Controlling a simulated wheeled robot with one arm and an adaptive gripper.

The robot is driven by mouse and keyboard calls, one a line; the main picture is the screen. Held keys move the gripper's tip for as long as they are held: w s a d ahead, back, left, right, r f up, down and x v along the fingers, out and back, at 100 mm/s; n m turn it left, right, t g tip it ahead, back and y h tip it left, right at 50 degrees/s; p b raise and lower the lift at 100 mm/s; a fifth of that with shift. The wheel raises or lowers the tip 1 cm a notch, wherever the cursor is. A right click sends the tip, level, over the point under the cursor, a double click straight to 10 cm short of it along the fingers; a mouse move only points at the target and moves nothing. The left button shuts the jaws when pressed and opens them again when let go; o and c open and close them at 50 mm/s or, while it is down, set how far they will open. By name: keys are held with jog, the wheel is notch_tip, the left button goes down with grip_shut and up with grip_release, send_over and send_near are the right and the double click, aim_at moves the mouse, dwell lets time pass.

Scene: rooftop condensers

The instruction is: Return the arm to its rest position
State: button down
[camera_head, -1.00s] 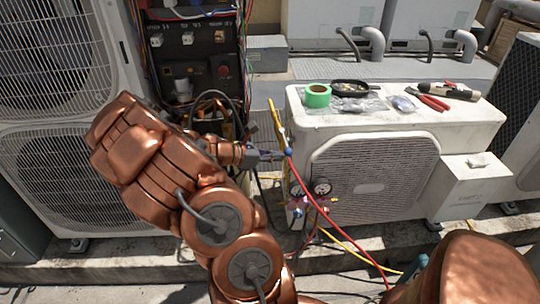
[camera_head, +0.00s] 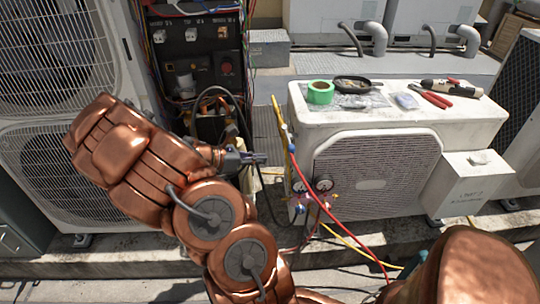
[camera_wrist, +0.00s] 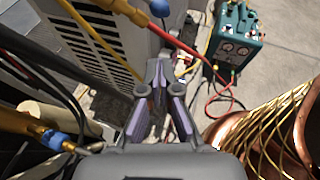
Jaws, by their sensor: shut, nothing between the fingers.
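My gripper (camera_head: 262,158) is at the end of my copper arm, in the middle of the head view, left of the white condenser unit. It points right, toward the hoses of the gauge manifold (camera_head: 313,193), and looks apart from the unit. In the wrist view its dark fingers (camera_wrist: 160,72) come together with nothing between them. The arm is bent and raised in front of the louvred unit and the open electrical panel.
The white condenser (camera_head: 398,120) carries green tape (camera_head: 320,93), a black dish (camera_head: 353,84) and red pliers (camera_head: 432,98). Red (camera_head: 350,234) and yellow hoses hang near my gripper. The open electrical panel (camera_head: 201,58) stands behind. A teal machine (camera_wrist: 238,42) sits on the floor.

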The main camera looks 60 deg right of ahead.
jog(key=v, duration=0.6)
jog(key=shift+w+a+r, duration=0.15)
jog(key=shift+w+a, duration=0.05)
jog(key=shift+w, duration=0.1)
jog(key=s+a+r+m+t+y, duration=0.2)
jog(key=s+a+m+y, duration=0.15)
jog(key=a, duration=0.85)
jog(key=s+a+r+m+t+y, duration=0.1)
jog(key=s+a+m+t+y, duration=0.3)
jog(key=a, duration=0.8)
jog(key=s+a+r+m+y, duration=0.25)
jog(key=s+a, duration=0.25)
jog(key=a, duration=0.8)
notch_tip(320, 180, up, 19)
jog(key=t+p, duration=0.1)
jog(key=p, duration=1.8)
jog(key=shift+d+f, duration=0.2)
jog(key=shift+d, duration=0.1)
jog(key=shift+w, duration=0.1)
